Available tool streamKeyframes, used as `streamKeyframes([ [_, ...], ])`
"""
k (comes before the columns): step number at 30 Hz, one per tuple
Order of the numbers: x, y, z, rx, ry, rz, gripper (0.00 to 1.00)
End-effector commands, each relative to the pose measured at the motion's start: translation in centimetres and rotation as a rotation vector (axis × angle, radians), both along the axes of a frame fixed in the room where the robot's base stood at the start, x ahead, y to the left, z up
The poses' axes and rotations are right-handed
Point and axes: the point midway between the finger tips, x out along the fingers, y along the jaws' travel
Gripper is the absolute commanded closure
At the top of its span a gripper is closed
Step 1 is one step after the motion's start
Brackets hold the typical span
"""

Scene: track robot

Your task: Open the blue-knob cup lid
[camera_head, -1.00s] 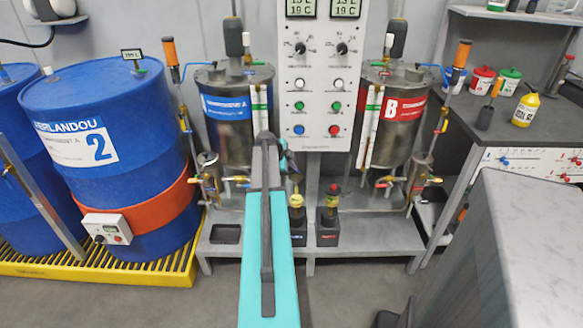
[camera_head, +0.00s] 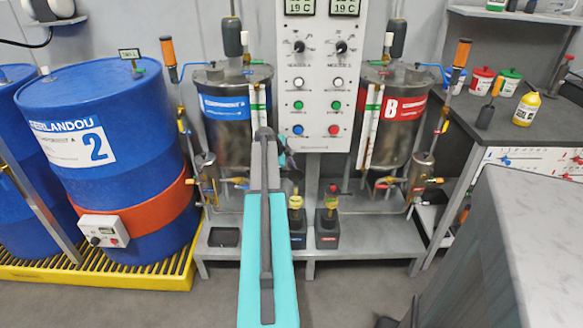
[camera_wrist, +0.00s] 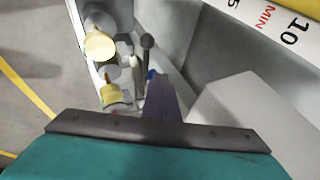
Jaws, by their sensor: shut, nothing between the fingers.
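The right cup (camera_head: 331,199) has a red knob. My gripper (camera_head: 288,160) is just above the left cup, partly hidden by my arm. In the wrist view my gripper (camera_wrist: 158,82) is shut and empty. A small blue part (camera_wrist: 151,74), perhaps the knob, shows at its tip; I cannot tell whether they touch.
The control panel (camera_head: 318,80) hangs behind the cups, between the tank with a blue label (camera_head: 228,138) and the tank with a red label (camera_head: 398,130). A blue barrel (camera_head: 100,185) stands left. A grey counter (camera_head: 545,240) fills the lower right.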

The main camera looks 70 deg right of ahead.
Motion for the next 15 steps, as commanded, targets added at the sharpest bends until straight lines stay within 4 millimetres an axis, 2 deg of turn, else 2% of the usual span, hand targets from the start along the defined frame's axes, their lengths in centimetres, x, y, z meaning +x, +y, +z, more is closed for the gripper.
streamKeyframes([
  [15, -0.38, 0.85, -0.17, 0.0, 0.0, 0.0, 1.0],
])
